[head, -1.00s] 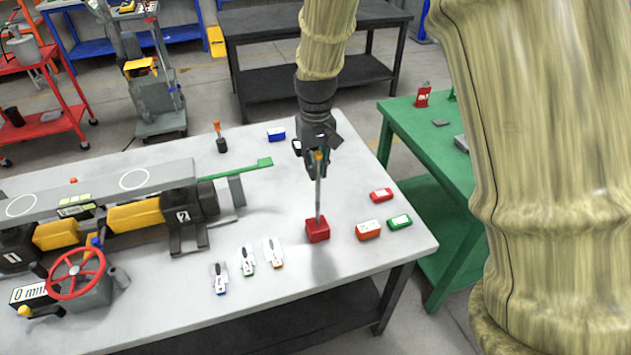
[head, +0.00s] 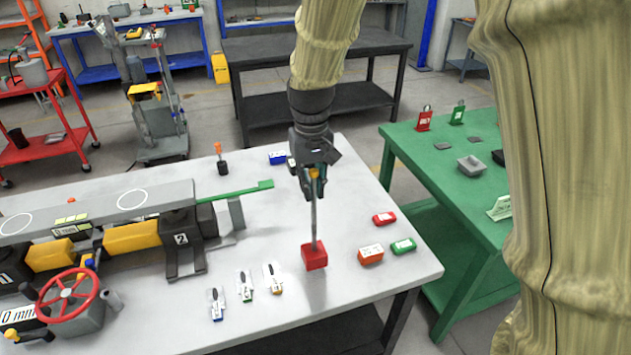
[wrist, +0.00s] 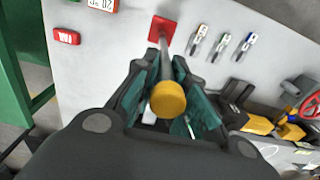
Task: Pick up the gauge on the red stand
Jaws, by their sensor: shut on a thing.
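The gauge is a thin grey rod (head: 314,222) with a yellow top (head: 315,173) and a red block (head: 314,256) at its foot. It stands near upright over the right part of the grey table (head: 330,315). My gripper (head: 313,185) points down and is shut on the upper part of the gauge, just around the yellow top. In the wrist view the yellow top (wrist: 168,99) sits between the teal finger pads, and the red block (wrist: 162,30) shows beyond it. I cannot tell whether the block touches the table.
Several small tools (head: 245,285) lie left of the block. A numbered rig with a red handwheel (head: 68,297) fills the left. A green table (head: 440,160) stands right.

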